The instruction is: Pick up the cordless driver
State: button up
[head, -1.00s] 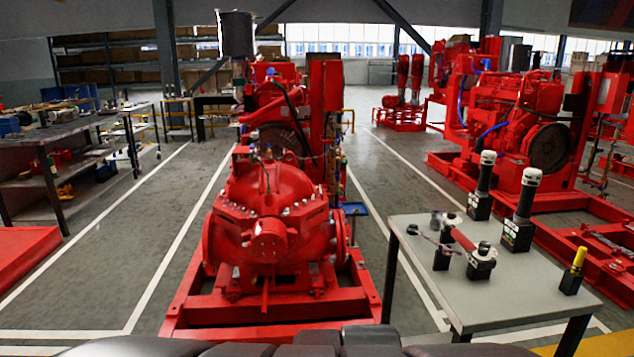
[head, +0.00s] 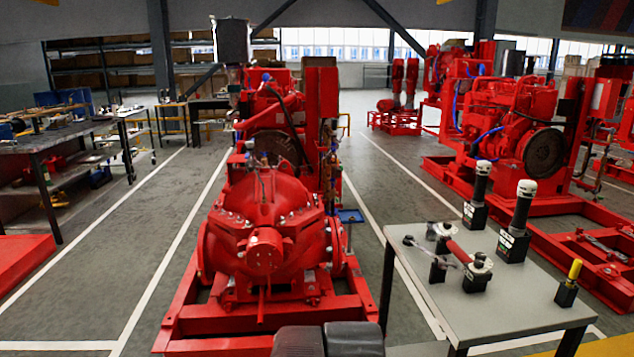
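On the grey table at the right stand two tall black tools with pale tops and block-like bases, the nearer one (head: 517,225) and the farther one (head: 479,195). Both look like upright cordless drivers, but I cannot tell which one the task means. Near them are a squat black-and-grey piece (head: 478,272) with a red bar reaching to its upper left, and a smaller dark piece (head: 438,268). A yellow-handled tool (head: 573,270) stands in a black block near the right edge. My gripper is not recognisable in view; only dark parts of my own body show at the bottom.
The grey table (head: 480,315) has bare room at its front. A large red pump (head: 265,225) on a red frame stands left of it. More red machines (head: 505,110) stand behind it. A cluttered workbench (head: 50,140) is at far left. Marked floor lanes are clear.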

aim_at(483, 168)
jog(key=z, duration=1.2)
